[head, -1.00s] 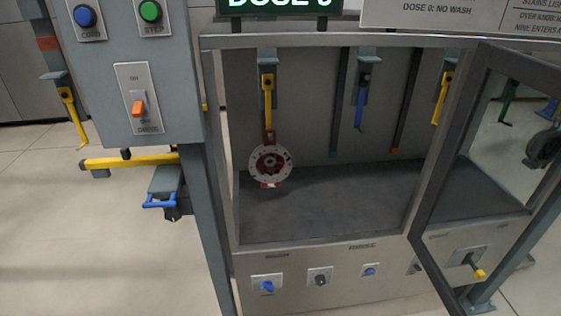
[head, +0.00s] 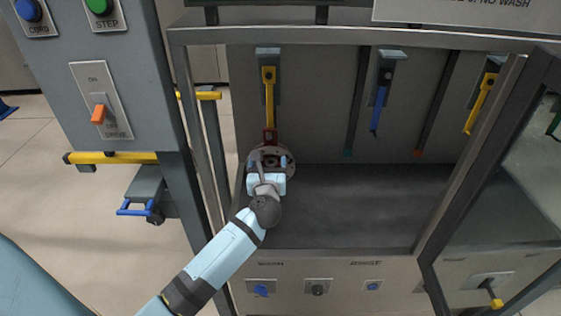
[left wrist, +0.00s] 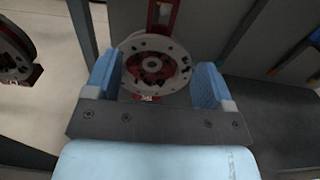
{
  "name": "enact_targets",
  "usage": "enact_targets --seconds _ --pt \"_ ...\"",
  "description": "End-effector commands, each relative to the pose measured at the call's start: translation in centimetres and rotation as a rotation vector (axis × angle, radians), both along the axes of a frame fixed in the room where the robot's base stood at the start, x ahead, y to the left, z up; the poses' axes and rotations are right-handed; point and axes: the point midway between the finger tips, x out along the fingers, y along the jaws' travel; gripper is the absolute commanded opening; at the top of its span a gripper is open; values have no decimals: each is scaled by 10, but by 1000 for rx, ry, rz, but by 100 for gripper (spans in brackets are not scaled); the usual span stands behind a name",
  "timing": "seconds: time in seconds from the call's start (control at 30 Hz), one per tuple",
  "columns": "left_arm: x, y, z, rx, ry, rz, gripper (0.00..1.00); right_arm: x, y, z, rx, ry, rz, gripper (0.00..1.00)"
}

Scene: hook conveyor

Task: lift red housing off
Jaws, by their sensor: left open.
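The red housing (head: 270,137) hangs from a yellow hook (head: 268,92) inside the open-fronted cabinet, at its left side. In the left wrist view it shows as a red centre in a pale round flange (left wrist: 152,62). My left gripper (head: 269,163) is in front of the housing and hides much of it in the head view. Its blue fingers (left wrist: 156,76) are open, one on each side of the flange's lower part in the picture. I cannot tell whether they touch it. My right gripper is not in view.
A blue hook (head: 379,105) and another yellow hook (head: 480,100) hang empty to the right. The cabinet floor (head: 350,200) is clear. The cabinet's left post (head: 195,140) and open door (head: 485,150) flank the opening. Another round red part (left wrist: 14,55) shows at the left wrist view's left edge.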

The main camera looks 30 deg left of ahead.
Motion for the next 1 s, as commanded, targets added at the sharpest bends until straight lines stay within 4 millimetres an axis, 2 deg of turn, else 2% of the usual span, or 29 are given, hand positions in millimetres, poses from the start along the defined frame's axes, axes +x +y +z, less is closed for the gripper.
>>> enact_targets --seconds 0.1,0.3,0.57,0.8,1.0 --pt "21 14 4 8 0 1 77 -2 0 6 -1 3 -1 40" --pt "51 31 3 8 0 -1 77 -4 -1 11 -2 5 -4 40" --pt "69 41 4 9 1 -1 77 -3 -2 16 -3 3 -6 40" --pt "100 57 4 11 2 -1 77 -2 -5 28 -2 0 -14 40" --pt "108 62 2 8 2 -1 77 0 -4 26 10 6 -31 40"
